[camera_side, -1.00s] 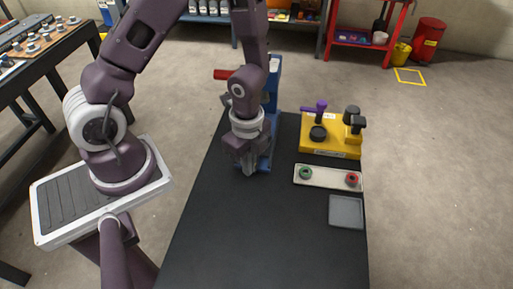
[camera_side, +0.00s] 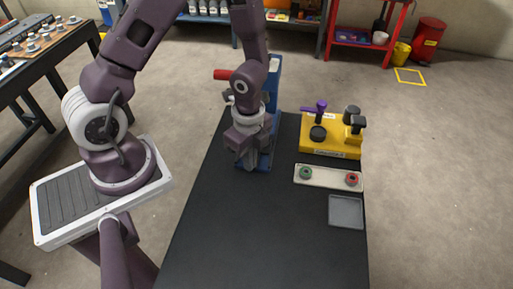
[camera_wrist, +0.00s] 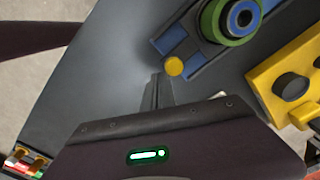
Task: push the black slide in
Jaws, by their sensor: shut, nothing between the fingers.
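A yellow box (camera_side: 331,151) stands at the right of the black table and carries a purple lever (camera_side: 320,106), a black round knob (camera_side: 318,132) and black upright parts (camera_side: 356,124) at its right end. I cannot tell which black part is the slide. In the wrist view the box (camera_wrist: 262,76) shows partly at the right edge, with one black knob (camera_wrist: 291,87). My gripper (camera_side: 252,168) is shut and empty, pointing down at the foot of the blue stand (camera_side: 273,85), left of the box. In the wrist view its fingertips (camera_wrist: 158,80) are beside a yellow disc (camera_wrist: 174,66).
The blue stand has a red handle (camera_side: 222,74); the wrist view shows its green ring (camera_wrist: 212,22). A pale tray (camera_side: 328,178) with a green and a red ring lies in front of the box, then a grey square tray (camera_side: 346,222). The front of the table (camera_side: 250,240) is clear.

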